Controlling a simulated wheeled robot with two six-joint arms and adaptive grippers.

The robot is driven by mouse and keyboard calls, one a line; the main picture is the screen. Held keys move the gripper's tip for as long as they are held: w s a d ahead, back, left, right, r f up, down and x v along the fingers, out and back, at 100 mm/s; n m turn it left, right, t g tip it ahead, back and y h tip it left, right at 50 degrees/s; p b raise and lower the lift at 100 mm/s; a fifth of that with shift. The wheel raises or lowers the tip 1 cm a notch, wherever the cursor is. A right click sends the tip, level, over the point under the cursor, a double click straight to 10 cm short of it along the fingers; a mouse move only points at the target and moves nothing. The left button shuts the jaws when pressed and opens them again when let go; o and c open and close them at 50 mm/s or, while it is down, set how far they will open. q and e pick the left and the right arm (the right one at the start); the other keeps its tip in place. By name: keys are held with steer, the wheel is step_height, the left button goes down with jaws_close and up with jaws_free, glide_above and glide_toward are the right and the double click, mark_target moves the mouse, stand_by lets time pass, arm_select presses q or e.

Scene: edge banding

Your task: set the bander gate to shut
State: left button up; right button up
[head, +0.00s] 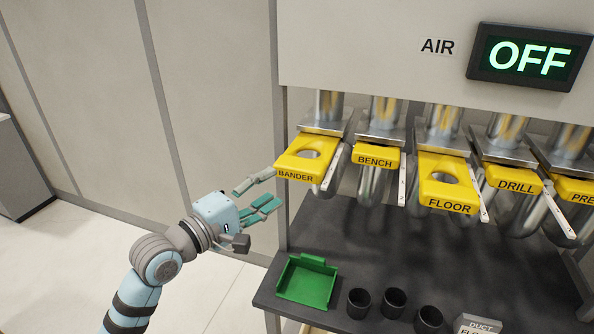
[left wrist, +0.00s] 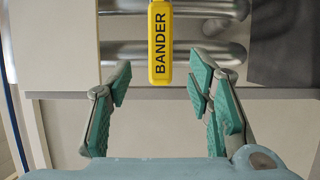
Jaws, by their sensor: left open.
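The yellow bander gate (head: 306,162) is the leftmost in a row of gates under the metal pipes. It sticks out toward me, and part of its round hole shows. In the left wrist view its labelled front edge (left wrist: 160,42) is upright in the picture, ahead of and between the fingers. My left gripper (head: 266,190) is open and empty, just left of and slightly below the gate's front, apart from it. The fingers also show spread in the left wrist view (left wrist: 160,82). My right gripper is in neither view.
The bench gate (head: 377,157) is beside it, then the floor gate (head: 446,184), sticking out with its hole showing, and the drill gate (head: 514,181). A display (head: 529,57) reads OFF. Below, a dark bench holds a green tray (head: 306,283) and several black cups.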

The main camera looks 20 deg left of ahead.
mark_target(291, 175)
arm_select(q)
steer(key=x, duration=1)
steer(key=shift+s+d, duration=0.1)
steer(key=shift+d, duration=0.05)
steer(key=shift+c, duration=0.4)
jaws_close()
